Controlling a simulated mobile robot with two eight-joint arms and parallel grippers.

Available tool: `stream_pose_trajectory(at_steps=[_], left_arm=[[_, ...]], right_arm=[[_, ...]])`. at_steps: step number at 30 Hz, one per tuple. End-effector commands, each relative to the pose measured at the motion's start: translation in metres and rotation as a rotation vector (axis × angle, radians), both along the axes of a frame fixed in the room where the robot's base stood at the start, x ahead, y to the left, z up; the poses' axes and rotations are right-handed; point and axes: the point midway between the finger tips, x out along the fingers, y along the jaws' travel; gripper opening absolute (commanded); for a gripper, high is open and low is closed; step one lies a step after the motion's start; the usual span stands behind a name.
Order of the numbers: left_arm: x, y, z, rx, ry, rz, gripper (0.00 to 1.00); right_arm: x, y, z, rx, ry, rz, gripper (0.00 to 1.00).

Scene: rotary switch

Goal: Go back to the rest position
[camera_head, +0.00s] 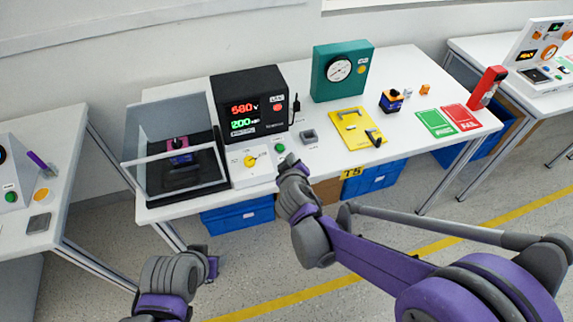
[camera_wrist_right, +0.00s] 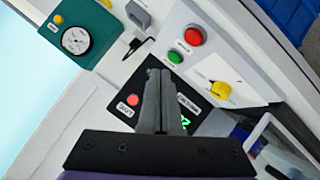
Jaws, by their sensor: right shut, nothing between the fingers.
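My right gripper (camera_head: 289,160) is in front of the table edge, just right of the white switch panel (camera_head: 262,177). Its fingers (camera_wrist_right: 159,74) are together and empty in the wrist view. The yellow rotary knob (camera_head: 250,161) is on the panel, to the left of the gripper and apart from it; it also shows in the wrist view (camera_wrist_right: 219,90). A green button (camera_wrist_right: 175,57) and a red button (camera_wrist_right: 194,37) are on the panel. My left gripper (camera_head: 212,268) is low at the left, away from the table; its finger opening cannot be made out.
A black display unit (camera_head: 250,85) stands behind the panel, with a clear-walled box (camera_head: 165,110) to its left. A teal gauge box (camera_head: 341,70), a yellow plate (camera_head: 352,120) and green and red cards are farther right. Blue bins (camera_head: 238,217) sit below the table.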

Motion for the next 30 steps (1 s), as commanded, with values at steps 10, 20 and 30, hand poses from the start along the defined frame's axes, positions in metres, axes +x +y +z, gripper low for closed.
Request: stream_pose_trajectory(at_steps=[10, 20, 30], left_arm=[[0.000, 0.000, -0.001, 0.000, 0.000, 0.000, 0.50], [0.000, 0.000, -0.001, 0.000, 0.000, 0.000, 0.50], [0.002, 0.000, 0.010, 0.000, -0.005, 0.000, 0.50]], right_arm=[[0.000, 0.000, -0.001, 0.000, 0.000, 0.000, 0.00], [0.000, -0.001, -0.001, 0.000, 0.002, -0.002, 0.00], [-0.065, -0.098, 0.026, 0.108, 0.187, -0.222, 0.00]])
